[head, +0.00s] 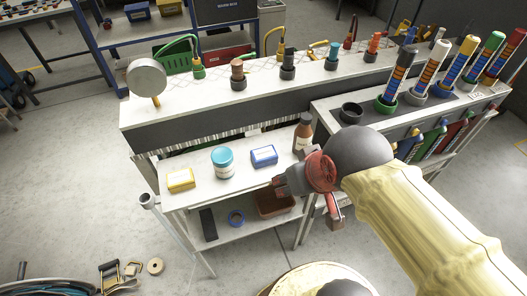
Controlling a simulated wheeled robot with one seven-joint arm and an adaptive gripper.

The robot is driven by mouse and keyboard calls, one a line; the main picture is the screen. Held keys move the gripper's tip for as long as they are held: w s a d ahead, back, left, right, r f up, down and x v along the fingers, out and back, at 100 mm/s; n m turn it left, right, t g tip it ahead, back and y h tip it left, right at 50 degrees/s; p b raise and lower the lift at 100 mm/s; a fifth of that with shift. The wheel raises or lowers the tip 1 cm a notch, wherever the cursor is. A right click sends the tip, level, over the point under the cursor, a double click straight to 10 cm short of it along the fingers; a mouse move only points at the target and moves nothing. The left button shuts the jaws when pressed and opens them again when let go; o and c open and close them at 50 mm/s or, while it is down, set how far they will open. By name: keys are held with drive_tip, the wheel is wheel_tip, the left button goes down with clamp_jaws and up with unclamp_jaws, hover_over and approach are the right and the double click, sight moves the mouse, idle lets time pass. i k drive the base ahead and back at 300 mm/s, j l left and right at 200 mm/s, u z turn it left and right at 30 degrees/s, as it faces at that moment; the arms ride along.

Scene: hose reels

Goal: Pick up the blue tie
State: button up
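I see nothing that is plainly a blue tie. A small blue ring (236,217) lies on the lower shelf, left of a brown tray; it may be a coiled tie or a roll of tape, I cannot tell which. A blue box (264,156) with a white label sits on the top shelf. My gripper (279,186), dark with a red part, is at the front right edge of the top shelf, right of the blue ring and apart from it. Its fingers are small and dark, and I cannot tell if they are open. No held thing shows.
The white shelf unit (192,199) also holds a yellow box (181,179), a teal-lidded jar (223,162) and a brown bottle (303,133). A black block (208,224) and the brown tray (274,205) are below. Straps (117,277) lie on the floor, front left.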

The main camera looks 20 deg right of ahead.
sight(239, 225)
drive_tip(key=k+l+z, duration=0.15)
drive_tip(key=k, duration=0.35)
drive_tip(key=k+l+z, duration=0.15)
drive_tip(key=k, duration=0.3)
drive_tip(key=k+l+z, duration=0.15)
drive_tip(key=k, duration=0.35)
